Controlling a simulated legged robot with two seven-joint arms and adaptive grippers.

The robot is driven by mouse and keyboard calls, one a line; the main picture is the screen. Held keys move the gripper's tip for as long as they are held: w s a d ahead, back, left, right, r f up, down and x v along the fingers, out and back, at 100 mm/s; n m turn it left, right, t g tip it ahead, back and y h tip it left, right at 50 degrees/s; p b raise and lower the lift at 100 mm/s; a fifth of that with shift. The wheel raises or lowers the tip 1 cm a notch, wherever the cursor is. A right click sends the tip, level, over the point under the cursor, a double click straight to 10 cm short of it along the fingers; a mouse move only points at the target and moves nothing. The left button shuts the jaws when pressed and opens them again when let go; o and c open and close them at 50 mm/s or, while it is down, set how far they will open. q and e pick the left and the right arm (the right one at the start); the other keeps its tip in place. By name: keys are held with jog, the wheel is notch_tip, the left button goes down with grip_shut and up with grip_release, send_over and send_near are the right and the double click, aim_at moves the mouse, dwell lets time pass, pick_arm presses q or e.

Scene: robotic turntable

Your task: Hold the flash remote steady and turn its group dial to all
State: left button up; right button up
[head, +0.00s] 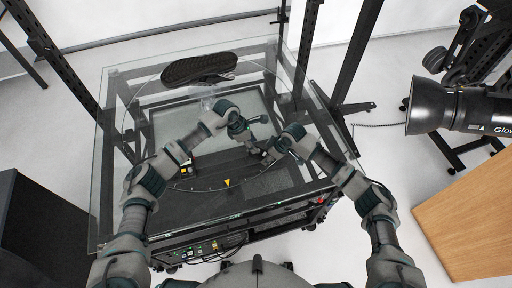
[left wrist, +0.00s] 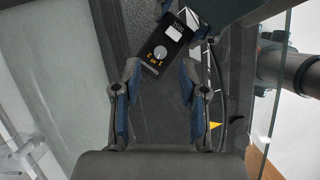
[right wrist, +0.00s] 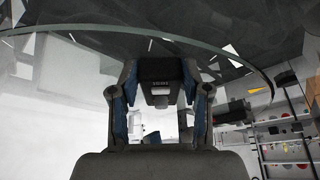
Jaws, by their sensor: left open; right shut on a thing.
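My left gripper (left wrist: 158,78) is open and empty. Its fingertips lie either side of the line to the dial, apart from the remote. In the head view my left gripper (head: 251,147) and right gripper (head: 268,156) meet above the turntable's right part. The dial's setting is too small to read.
A clear glass turntable (head: 120,100) on a black frame lies below my arms. A dark shoe (head: 200,68) lies at its far side. A small black and yellow item (head: 186,170) is at the left. A studio flash head (head: 430,106) stands off to the right, beside a wooden surface (head: 468,215).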

pick_arm(q)
jog(key=shift+x, duration=1.9)
grip_shut()
jog(key=shift+w, duration=0.1)
jog(key=shift+m+g, duration=0.4)
jog(key=shift+m, duration=0.7)
